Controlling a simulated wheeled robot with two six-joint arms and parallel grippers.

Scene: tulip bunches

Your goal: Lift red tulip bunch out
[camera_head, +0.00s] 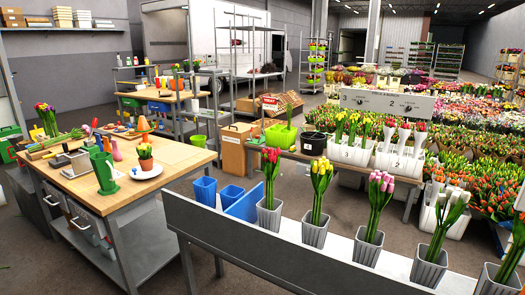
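A red tulip bunch (271,158) stands upright in a grey ribbed cup (269,217), the leftmost in a row of several cups on a long pale bench (222,228). Its stems go down into the cup, so their lower ends are hidden. To its right, a yellow bunch (320,177) and a pink bunch (381,187) stand in cups of the same kind. Neither of my grippers shows in the head view.
Blue containers (205,190) stand just behind the bench's left end. A wooden worktable (180,158) with pots and tools is at left. White bins (350,154) with tulip bunches are behind. More cups (429,268) continue along the bench rightward.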

